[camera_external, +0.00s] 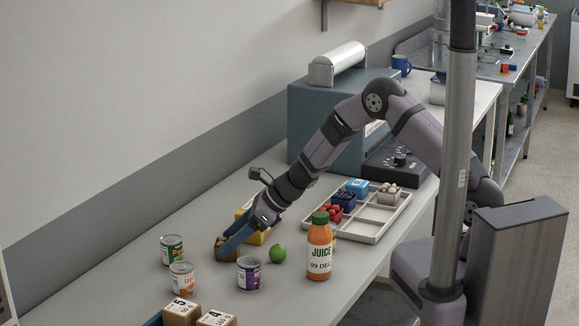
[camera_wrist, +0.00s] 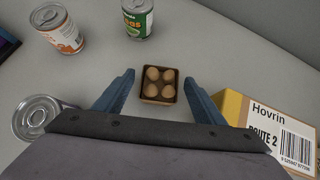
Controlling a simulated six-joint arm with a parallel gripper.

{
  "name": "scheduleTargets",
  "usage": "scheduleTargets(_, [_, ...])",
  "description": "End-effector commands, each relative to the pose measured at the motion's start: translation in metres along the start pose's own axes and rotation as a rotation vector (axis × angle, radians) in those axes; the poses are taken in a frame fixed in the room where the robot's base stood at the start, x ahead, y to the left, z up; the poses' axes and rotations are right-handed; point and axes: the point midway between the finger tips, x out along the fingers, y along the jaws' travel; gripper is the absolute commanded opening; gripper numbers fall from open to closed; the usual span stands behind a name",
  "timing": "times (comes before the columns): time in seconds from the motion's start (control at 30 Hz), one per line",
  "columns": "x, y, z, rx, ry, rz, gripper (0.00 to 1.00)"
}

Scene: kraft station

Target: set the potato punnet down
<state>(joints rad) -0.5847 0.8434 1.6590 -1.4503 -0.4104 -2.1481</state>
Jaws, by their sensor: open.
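The potato punnet (camera_wrist: 158,97) is a small brown tray holding several round tan potatoes. In the wrist view it sits upright on the grey worktop (camera_wrist: 200,50), between the two blue fingers of my gripper (camera_wrist: 157,80). The fingers are spread, with a gap on each side of the punnet. In the external view my gripper (camera_external: 232,243) reaches down to the worktop, and part of the brown punnet (camera_external: 221,241) shows beside the fingers. The rest of it is hidden by them.
A yellow-and-white Hovrin parcel (camera_wrist: 262,125) stands close on the right in the wrist view. Cans (camera_external: 172,249), a purple-label can (camera_external: 249,273), a green apple (camera_external: 278,253) and a juice bottle (camera_external: 320,247) stand nearby. A divided tray (camera_external: 371,231) holds several punnets.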

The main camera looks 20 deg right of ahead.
Motion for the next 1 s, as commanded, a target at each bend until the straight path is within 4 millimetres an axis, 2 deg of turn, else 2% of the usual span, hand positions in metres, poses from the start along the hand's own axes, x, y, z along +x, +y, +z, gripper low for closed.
scheduleTargets(0.4, [-0.067, -0.001, 0.000, 0.001, -0.002, -0.003, 0.64])
scheduleTargets(0.6, [-0.092, -0.001, 0.000, 0.001, -0.002, -0.003, 0.64])
scheduleTargets(0.8, [-0.104, 0.000, -0.001, 0.001, 0.000, 0.000, 0.64])
scheduleTargets(1.0, [-0.106, 0.000, -0.001, 0.001, 0.000, 0.000, 0.64])
